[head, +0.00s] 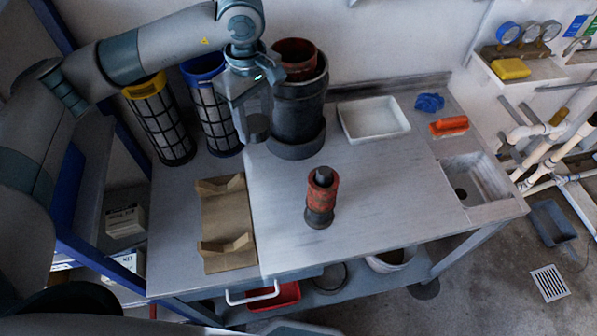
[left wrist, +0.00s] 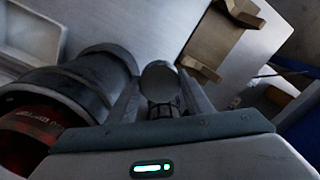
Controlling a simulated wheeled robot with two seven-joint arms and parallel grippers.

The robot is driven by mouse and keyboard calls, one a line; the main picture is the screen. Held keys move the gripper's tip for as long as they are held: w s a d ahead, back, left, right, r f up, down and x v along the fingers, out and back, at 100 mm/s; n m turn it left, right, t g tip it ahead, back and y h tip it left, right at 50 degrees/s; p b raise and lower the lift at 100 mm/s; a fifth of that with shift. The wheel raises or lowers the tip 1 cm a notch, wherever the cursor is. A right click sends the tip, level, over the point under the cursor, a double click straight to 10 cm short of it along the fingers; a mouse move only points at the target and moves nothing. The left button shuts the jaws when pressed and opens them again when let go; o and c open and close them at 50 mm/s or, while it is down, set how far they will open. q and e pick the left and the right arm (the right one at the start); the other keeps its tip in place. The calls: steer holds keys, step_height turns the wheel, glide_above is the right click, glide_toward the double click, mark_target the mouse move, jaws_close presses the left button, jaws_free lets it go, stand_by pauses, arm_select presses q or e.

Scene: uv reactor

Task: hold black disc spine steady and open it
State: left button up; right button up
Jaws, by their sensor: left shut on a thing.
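My left gripper (head: 255,118) hangs over the back of the table, just left of a large black housing (head: 300,105) with a red cylinder (head: 296,58) in its top. The gripper is shut on a dark grey, round-ended piece, which I take to be the black disc spine (head: 257,128). In the left wrist view its round grey end (left wrist: 158,78) shows between the fingers (left wrist: 158,105). The rest of it is hidden by the gripper. The housing lies close beside the fingers there (left wrist: 85,85). I cannot tell whether the held piece is open. My right gripper is not in view.
Filter cartridges with yellow (head: 160,125) and blue (head: 213,115) caps stand at the back left. A brown cradle (head: 228,222) lies at the left front. A red-black cylinder (head: 321,197) stands mid-table. A white tray (head: 373,119) and a sink (head: 476,180) are to the right.

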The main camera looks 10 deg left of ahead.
arm_select(q)
steer(key=n, duration=0.3)
steer(key=f+n, duration=0.1)
steer(key=shift+s+d, duration=0.3)
steer(key=shift+d, duration=0.1)
steer(key=n, duration=0.3)
steer(key=f+n, duration=0.1)
steer(key=shift+s+d, duration=0.2)
steer(key=shift+d, duration=0.15)
steer(key=s+d+f+n, duration=0.1)
steer(key=f+n, duration=0.1)
steer(key=n, duration=0.8)
steer(key=s+d+f+n+b, duration=0.1)
steer(key=d+f+n, duration=0.1)
steer(key=n, duration=0.9)
steer(key=shift+s+d+f, duration=0.2)
steer(key=shift+s+f, duration=0.05)
steer(key=shift+f, duration=0.05)
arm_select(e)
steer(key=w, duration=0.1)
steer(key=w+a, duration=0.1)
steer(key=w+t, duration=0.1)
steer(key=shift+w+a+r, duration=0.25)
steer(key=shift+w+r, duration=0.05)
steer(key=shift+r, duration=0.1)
